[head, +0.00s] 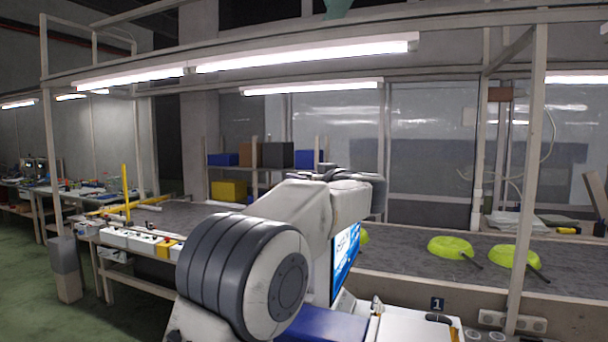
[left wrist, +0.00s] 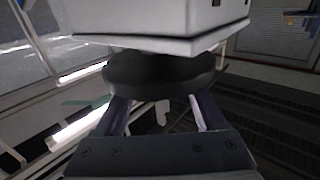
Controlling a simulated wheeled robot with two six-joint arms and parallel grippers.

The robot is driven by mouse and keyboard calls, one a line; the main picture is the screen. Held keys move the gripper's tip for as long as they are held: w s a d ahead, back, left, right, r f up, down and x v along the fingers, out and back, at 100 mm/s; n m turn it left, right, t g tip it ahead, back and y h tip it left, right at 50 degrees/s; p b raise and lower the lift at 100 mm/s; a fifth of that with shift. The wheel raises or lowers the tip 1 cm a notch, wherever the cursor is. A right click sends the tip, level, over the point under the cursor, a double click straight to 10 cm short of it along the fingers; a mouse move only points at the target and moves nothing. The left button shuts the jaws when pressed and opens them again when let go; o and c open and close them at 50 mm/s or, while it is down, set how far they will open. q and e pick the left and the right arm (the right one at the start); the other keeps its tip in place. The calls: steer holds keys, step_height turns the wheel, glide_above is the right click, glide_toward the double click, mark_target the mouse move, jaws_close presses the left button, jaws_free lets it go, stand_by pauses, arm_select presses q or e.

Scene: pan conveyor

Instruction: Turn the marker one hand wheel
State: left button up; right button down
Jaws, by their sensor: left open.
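The marker one sign (head: 437,304), a dark plate with a white 1, is on the conveyor's near side in the head view. A small dark round part (head: 438,318) shows just below it above a white surface; it may be the hand wheel. My left arm fills the middle of the head view, its fingers hard to make out there. In the left wrist view my left gripper (left wrist: 156,112) is open. A dark round disc (left wrist: 160,76) under a white block overlaps its fingertips; I cannot tell whether this is the wheel or whether they touch. My right gripper is out of view.
Lime green pans (head: 450,247) (head: 514,257) lie on the dark conveyor (head: 400,262) at right. An upright post (head: 527,190) stands in front of the belt. A blue screen (head: 346,248) is partly behind my arm. A bench (head: 120,238) is at left.

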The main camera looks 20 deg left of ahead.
arm_select(q)
steer(key=shift+w+a, duration=0.15)
steer(key=shift+a, duration=0.1)
jaws_close()
steer(key=shift+m+t+h, duration=0.3)
steer(key=shift+t, duration=0.1)
